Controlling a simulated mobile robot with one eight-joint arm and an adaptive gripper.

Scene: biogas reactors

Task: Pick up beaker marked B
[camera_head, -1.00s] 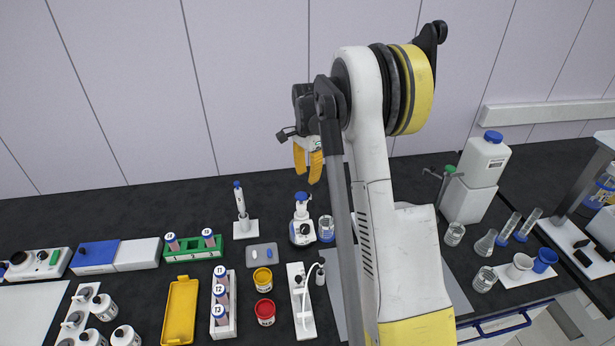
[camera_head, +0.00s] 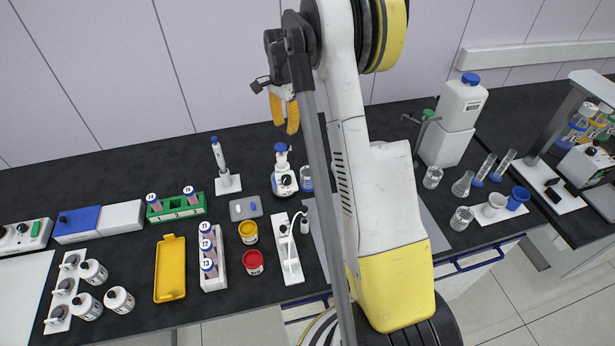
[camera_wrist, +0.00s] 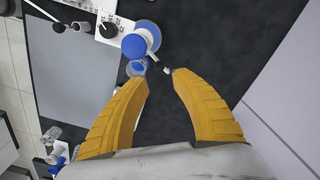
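I cannot read a letter B on any vessel. A clear beaker with blue on it (camera_head: 307,179) stands beside the blue-capped dispenser (camera_head: 284,172), partly behind my arm. In the wrist view a clear beaker (camera_wrist: 137,68) shows next to the blue round cap, just beyond the left fingertip. Two more clear glass beakers stand at the right of the bench, one farther back (camera_head: 432,177) and one nearer (camera_head: 461,218). My gripper (camera_head: 285,127) hangs above the back of the bench. Its yellow fingers are apart and empty in the wrist view (camera_wrist: 160,78).
A flask (camera_head: 462,184) and blue-based cylinders (camera_head: 484,170) stand near the right beakers. A white canister (camera_head: 463,105) is behind them. A tube rack (camera_head: 210,262), a yellow tray (camera_head: 170,268) and jars crowd the left. The wall is close behind the gripper.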

